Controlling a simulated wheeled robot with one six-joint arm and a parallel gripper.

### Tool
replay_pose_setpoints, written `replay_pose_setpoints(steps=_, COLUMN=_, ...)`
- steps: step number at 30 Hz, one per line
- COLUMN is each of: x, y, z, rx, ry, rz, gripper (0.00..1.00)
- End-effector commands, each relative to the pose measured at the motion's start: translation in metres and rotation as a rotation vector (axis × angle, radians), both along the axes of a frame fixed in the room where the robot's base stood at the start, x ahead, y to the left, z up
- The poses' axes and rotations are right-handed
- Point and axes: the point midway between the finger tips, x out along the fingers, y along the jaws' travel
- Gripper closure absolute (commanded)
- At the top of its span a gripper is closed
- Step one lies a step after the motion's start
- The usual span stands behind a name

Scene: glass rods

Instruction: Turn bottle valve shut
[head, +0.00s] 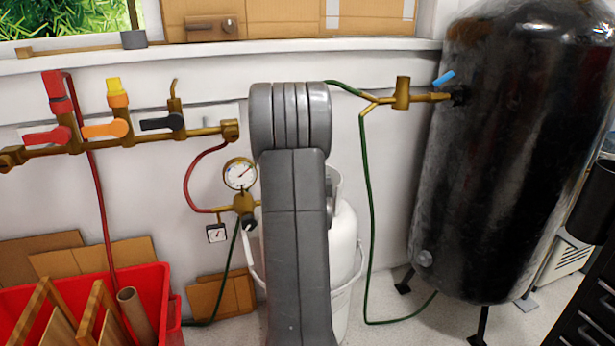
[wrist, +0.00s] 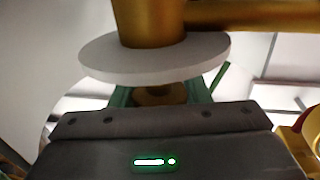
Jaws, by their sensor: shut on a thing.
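The white gas bottle (head: 345,262) stands upright on the floor in the head view, partly behind my grey arm. Its valve is hidden there by my arm, and so is my gripper. In the wrist view my gripper (wrist: 160,95) has its greenish fingers just below a pale grey disc (wrist: 150,58). A brownish round part of the bottle valve (wrist: 155,97) shows between the fingers, and they are shut on it. A brass body (wrist: 148,22) rises above the disc. The grip contact is partly hidden by the gripper's dark housing.
A pressure gauge (head: 239,174) on brass fittings stands left of my arm. A brass manifold (head: 98,142) with red, orange and black levers runs along the wall. A black tank (head: 505,160) stands at right, a red crate (head: 150,290) at lower left. A green hose (head: 368,220) hangs right of the bottle.

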Motion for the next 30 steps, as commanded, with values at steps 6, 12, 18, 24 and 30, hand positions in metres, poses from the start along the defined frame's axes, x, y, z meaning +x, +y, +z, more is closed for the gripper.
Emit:
replay_pose_setpoints(steps=6, x=0.0, y=0.0, z=0.001, rx=0.0, ry=-0.001, rz=-0.001, gripper=0.8)
replay_pose_setpoints(steps=12, x=0.0, y=0.0, z=0.001, rx=0.0, ry=-0.001, rz=0.0, gripper=0.38)
replay_pose_setpoints(steps=18, x=0.0, y=0.0, z=0.0, rx=0.0, ry=-0.001, rz=0.0, gripper=0.35)
replay_pose_setpoints(steps=24, x=-0.006, y=-0.001, z=0.001, rx=0.0, ry=-0.001, rz=0.0, gripper=0.35)
replay_pose_setpoints(steps=30, x=-0.037, y=-0.004, z=0.001, rx=0.0, ry=0.001, rz=0.0, gripper=0.35)
